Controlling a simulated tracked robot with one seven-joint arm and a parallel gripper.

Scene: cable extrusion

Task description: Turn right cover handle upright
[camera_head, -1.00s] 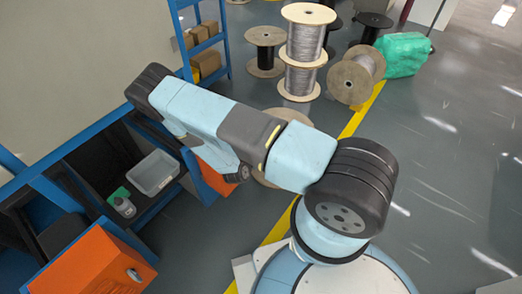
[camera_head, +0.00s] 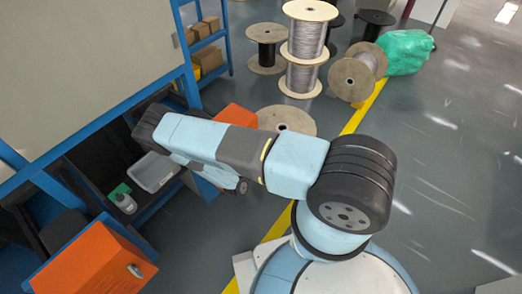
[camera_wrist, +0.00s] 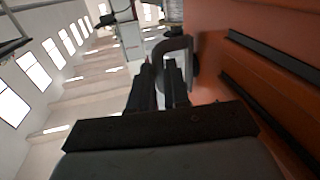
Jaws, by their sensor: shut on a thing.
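In the wrist view, my gripper (camera_wrist: 163,75) is shut on a grey curved handle (camera_wrist: 180,44). The handle stands out from the orange cover (camera_wrist: 235,60), which fills the right side of that view. The fingers partly hide the handle, so its exact angle is hard to tell. In the head view, the right orange cover (camera_head: 237,117) shows partly behind my arm. My gripper and this handle are hidden there. The left orange cover (camera_head: 92,262) is at the lower left, with its own small grey handle (camera_head: 135,271).
A grey bin (camera_head: 154,171) and a bottle (camera_head: 124,203) sit inside the blue-framed machine (camera_head: 70,140) on the left. Several cable spools (camera_head: 300,80) and a green wrapped bundle (camera_head: 404,52) stand at the back. The floor at right is clear.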

